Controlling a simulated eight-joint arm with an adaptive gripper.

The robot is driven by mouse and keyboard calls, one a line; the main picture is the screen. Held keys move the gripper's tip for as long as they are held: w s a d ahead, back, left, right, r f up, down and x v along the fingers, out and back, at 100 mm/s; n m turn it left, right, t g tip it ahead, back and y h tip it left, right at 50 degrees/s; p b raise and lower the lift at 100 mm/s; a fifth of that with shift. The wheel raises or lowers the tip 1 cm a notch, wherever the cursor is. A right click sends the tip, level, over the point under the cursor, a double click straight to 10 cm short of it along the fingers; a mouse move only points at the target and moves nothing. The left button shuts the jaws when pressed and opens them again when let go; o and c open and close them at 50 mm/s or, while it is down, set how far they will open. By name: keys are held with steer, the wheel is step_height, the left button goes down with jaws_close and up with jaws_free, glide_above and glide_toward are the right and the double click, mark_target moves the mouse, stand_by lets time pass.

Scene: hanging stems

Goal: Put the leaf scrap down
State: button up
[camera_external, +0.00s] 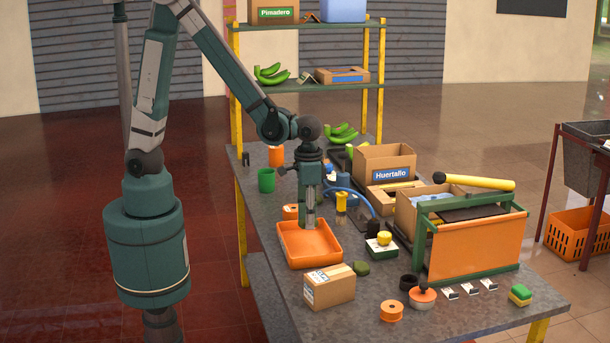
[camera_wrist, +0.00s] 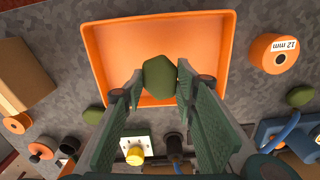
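The leaf scrap, a dark green rounded lump (camera_wrist: 160,82), sits between my fingertips in the wrist view. My gripper (camera_wrist: 160,84) is shut on it, with a finger against each side. The orange tray (camera_wrist: 115,48) lies directly behind the scrap in that view. In the external view my gripper (camera_external: 308,226) points down into the orange tray (camera_external: 293,254), and the scrap cannot be made out there. I cannot tell whether the scrap touches the tray floor.
A cardboard box (camera_external: 330,287) stands in front of the tray, beside another dark green lump (camera_external: 361,268). An orange roll (camera_external: 290,211) lies behind the tray. The scale-like item with a yellow knob (camera_external: 383,243) and the orange-panelled rack (camera_external: 478,248) crowd the right side.

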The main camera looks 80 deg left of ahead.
mark_target(308, 247)
steer(key=shift+f, duration=1.65)
steer(key=shift+f+b, duration=0.4)
steer(key=shift+f, duration=1.65)
steer(key=shift+f, duration=0.2)
steer(key=o, duration=0.7)
steer(key=shift+c, duration=0.2)
steer(key=shift+r, duration=0.15)
steer(key=shift+r+p, duration=0.7)
steer(key=shift+r, duration=5.35)
